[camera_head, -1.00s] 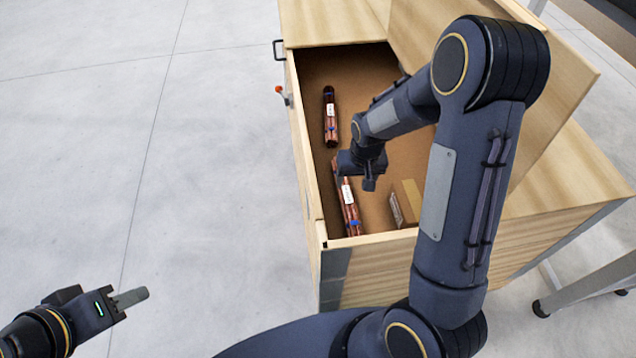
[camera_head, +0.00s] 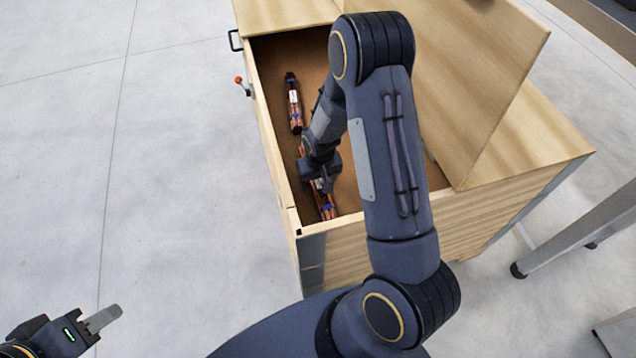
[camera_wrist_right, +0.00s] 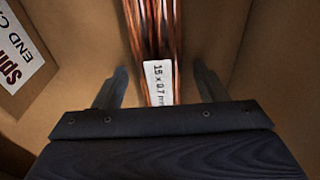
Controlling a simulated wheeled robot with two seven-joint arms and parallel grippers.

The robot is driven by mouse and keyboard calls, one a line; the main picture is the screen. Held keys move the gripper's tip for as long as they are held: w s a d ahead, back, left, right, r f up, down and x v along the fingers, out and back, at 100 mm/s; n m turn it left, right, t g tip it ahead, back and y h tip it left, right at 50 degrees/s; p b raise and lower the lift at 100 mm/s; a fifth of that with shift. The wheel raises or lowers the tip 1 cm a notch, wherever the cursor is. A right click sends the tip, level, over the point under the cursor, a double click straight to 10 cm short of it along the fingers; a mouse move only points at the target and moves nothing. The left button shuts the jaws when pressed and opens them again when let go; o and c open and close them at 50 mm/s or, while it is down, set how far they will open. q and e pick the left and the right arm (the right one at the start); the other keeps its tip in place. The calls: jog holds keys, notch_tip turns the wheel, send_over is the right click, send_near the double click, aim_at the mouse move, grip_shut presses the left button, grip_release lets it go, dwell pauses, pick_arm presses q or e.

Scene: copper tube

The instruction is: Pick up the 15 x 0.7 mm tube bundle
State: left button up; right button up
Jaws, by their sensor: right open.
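The 15 x 0.7 mm tube bundle is a set of copper tubes with a white label; in the right wrist view the bundle (camera_wrist_right: 160,45) runs between my right gripper's fingers, its label reading "15 x 0.7 m". In the head view the bundle (camera_head: 326,206) lies in the near end of the wooden box, partly hidden by my gripper. My right gripper (camera_wrist_right: 160,90) is open, one finger on each side of the bundle, with gaps visible to both sides. It also shows in the head view (camera_head: 325,185). My left gripper (camera_head: 103,319) is over the floor, its jaw opening unclear.
A second copper bundle (camera_head: 294,103) with a white label and blue bands lies further back in the wooden box (camera_head: 272,140). A cardboard carton (camera_wrist_right: 22,55) with printed lettering is left of the bundle in the wrist view. A raised lid (camera_head: 470,90) stands at the right.

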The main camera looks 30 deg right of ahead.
jog(key=shift+c, duration=0.5)
grip_shut()
